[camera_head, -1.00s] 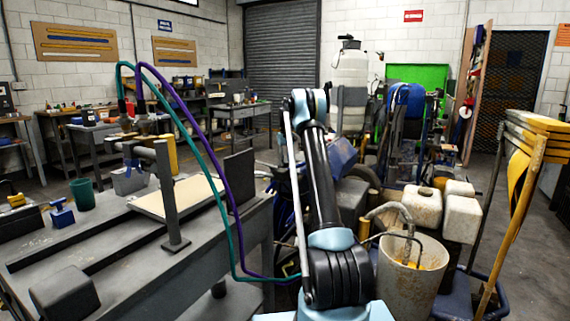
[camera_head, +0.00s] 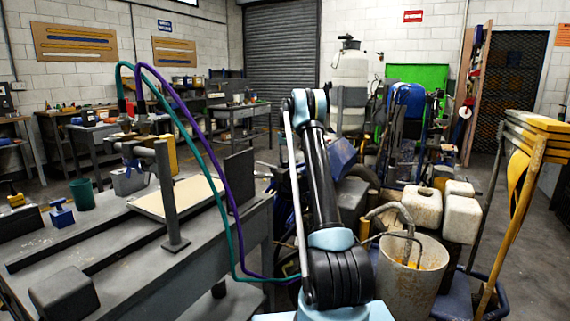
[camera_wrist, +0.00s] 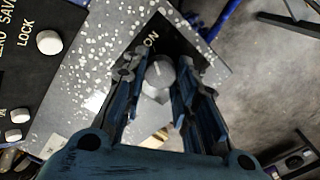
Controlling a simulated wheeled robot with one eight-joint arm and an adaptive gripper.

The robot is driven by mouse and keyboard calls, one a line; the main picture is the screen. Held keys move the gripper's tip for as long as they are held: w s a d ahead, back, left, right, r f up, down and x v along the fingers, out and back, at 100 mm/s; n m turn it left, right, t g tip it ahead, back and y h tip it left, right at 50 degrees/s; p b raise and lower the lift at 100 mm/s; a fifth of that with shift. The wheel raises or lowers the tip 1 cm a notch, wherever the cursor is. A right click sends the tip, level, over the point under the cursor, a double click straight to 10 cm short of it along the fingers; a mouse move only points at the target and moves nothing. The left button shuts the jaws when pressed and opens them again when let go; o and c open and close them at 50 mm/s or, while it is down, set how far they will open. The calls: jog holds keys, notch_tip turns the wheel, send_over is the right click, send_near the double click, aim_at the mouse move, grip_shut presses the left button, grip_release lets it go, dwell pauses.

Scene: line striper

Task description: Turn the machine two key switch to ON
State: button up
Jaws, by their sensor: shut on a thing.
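In the wrist view a light grey key switch knob (camera_wrist: 157,78) stands on a black plate (camera_wrist: 168,35) with the white word ON above it. My gripper (camera_wrist: 156,85) has its two blue fingers on either side of the knob, closed on it. A white pointer mark on the knob's top aims up, close to the lettering. Which machine the switch belongs to cannot be read here. In the head view my arm reaches forward, and its far end and the switch are hidden.
In the wrist view a black panel (camera_wrist: 28,70) marked LOCK, with several white knobs, lies to the left on a paint-spattered grey surface. In the head view a workbench (camera_head: 140,250) stands left of my arm, and a bucket (camera_head: 408,275) and white jugs (camera_head: 462,217) stand right.

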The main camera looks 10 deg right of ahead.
jog(key=o, duration=1.1)
notch_tip(320, 180, up, 12)
jog(key=shift+f, duration=0.1)
